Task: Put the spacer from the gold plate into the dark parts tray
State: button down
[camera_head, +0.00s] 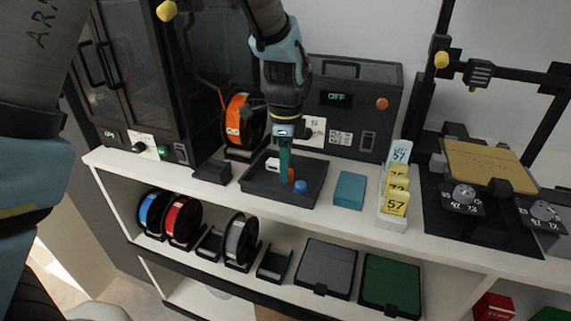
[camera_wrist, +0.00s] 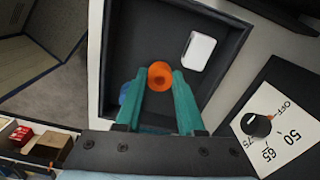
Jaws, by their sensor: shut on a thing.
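My gripper (camera_head: 285,172) has teal fingers pointing down into the dark parts tray (camera_head: 256,192) on the white shelf top. It is shut on an orange round spacer (camera_wrist: 160,75), which shows between the fingertips in the wrist view. In the head view the orange spacer (camera_head: 291,176) is partly hidden by the fingers. The spacer is over the tray floor; I cannot tell whether it touches it. The gold plate (camera_head: 490,167) lies on the printer at the right and looks bare apart from a small dark mark at its back edge.
The tray also holds a white block (camera_wrist: 197,51) and a blue part (camera_head: 300,187). A black block (camera_head: 213,172) stands left of the tray and a teal box (camera_head: 350,190) right of it. Yellow number cards (camera_head: 395,200) stand farther right. A dark machine (camera_head: 355,105) and an orange spool (camera_head: 240,120) stand behind.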

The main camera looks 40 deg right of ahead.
jog(key=shift+f, duration=0.2)
jog(key=c, duration=0.5)
grip_release()
jog(key=shift+r, duration=0.1)
notch_tip(320, 180, up, 12)
jog(key=shift+r+b, duration=0.15)
jog(key=shift+b, duration=0.8)
